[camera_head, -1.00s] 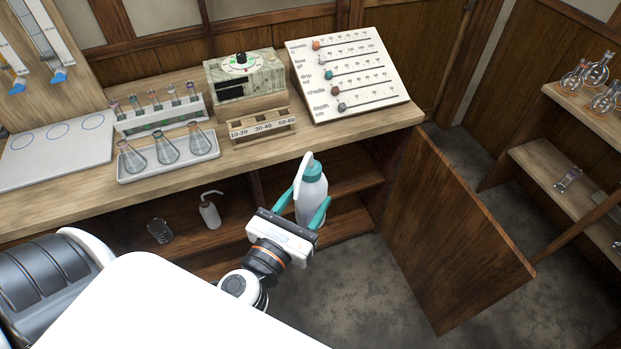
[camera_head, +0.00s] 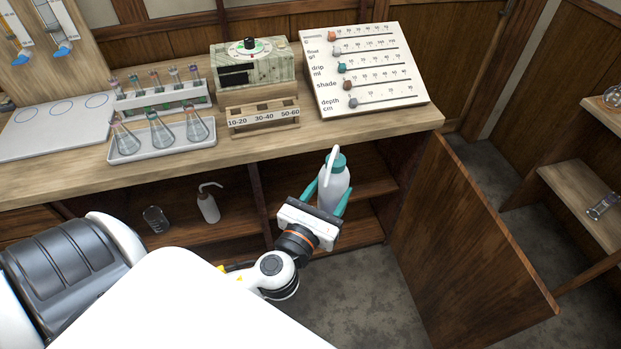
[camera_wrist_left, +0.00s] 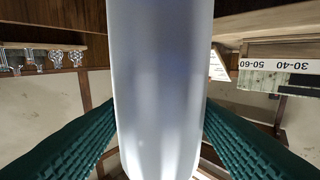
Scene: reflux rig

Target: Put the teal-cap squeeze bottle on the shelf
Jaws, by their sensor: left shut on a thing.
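The teal-cap squeeze bottle (camera_head: 334,187) is white with a teal cap and a pale spout. My left gripper (camera_head: 330,200) is shut on its body, with a teal finger on each side. The bottle stands about upright in front of the open cabinet under the bench. In the left wrist view the bottle's body (camera_wrist_left: 160,85) fills the middle between the fingers. The cabinet's shelf (camera_head: 372,187) shows behind and right of the bottle. A second white squeeze bottle (camera_head: 208,205) with a bent spout stands inside the cabinet at left. My right gripper does not show.
An open wooden door (camera_head: 465,240) stands right of the cabinet. The bench top (camera_head: 300,135) overhangs it, with a slider panel (camera_head: 365,70), a flask tray (camera_head: 163,147) and a labelled rack (camera_head: 263,117). A glass beaker (camera_head: 155,218) sits in the cabinet. Another shelf unit (camera_head: 585,200) is at far right.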

